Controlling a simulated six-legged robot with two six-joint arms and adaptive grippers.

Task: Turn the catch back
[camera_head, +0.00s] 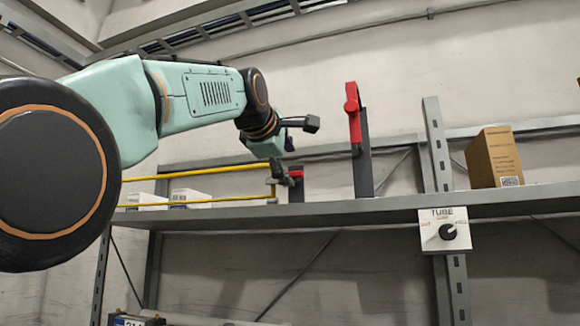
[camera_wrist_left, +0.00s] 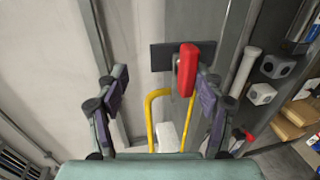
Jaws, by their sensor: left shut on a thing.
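The red catch (camera_head: 296,174) sits on a short dark post at the right end of the yellow double-rail bar (camera_head: 220,173), on the grey shelf. In the left wrist view the catch (camera_wrist_left: 187,70) stands upright before a dark plate (camera_wrist_left: 162,56), with a yellow bar (camera_wrist_left: 152,100) below it. My right gripper is in neither view.
A taller red lever (camera_head: 353,112) on a dark post (camera_head: 362,160) stands just right of the gripper. A cardboard box (camera_head: 494,158) stands farther right on the shelf (camera_head: 400,205). White boxes (camera_head: 190,198) lie behind the yellow bar.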

